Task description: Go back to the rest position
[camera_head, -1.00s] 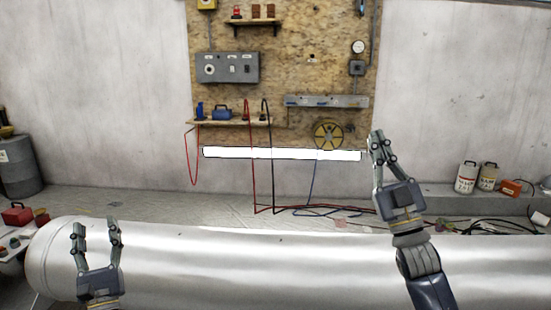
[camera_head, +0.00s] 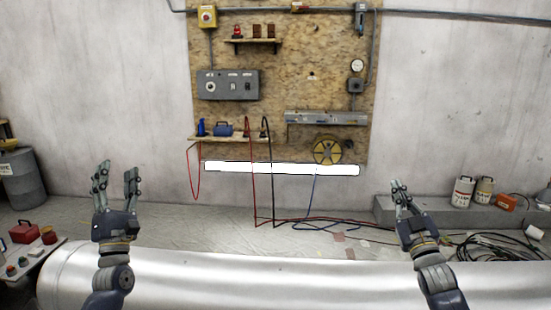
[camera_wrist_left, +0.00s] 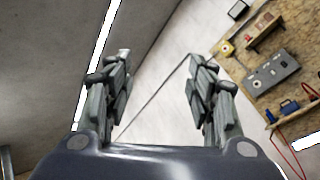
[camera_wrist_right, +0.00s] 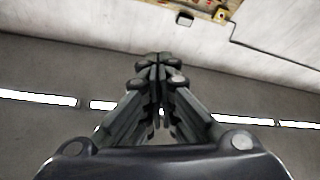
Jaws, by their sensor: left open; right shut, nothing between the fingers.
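My left gripper (camera_head: 116,184) is raised at the left in the head view, fingers pointing up, open and empty. In the left wrist view its two fingers (camera_wrist_left: 163,90) stand wide apart with nothing between them. My right gripper (camera_head: 399,190) is raised at the right in the head view, above the silver cylinder. In the right wrist view its fingers (camera_wrist_right: 158,75) meet at the tips and hold nothing. Both grippers are clear of the objects around them.
A large silver cylinder (camera_head: 250,283) lies across the front. A plywood board (camera_head: 290,80) with a control box (camera_head: 230,85) hangs on the back wall. A small table with a red box (camera_head: 24,231) stands at the left. Cables (camera_head: 490,247) lie on the floor at the right.

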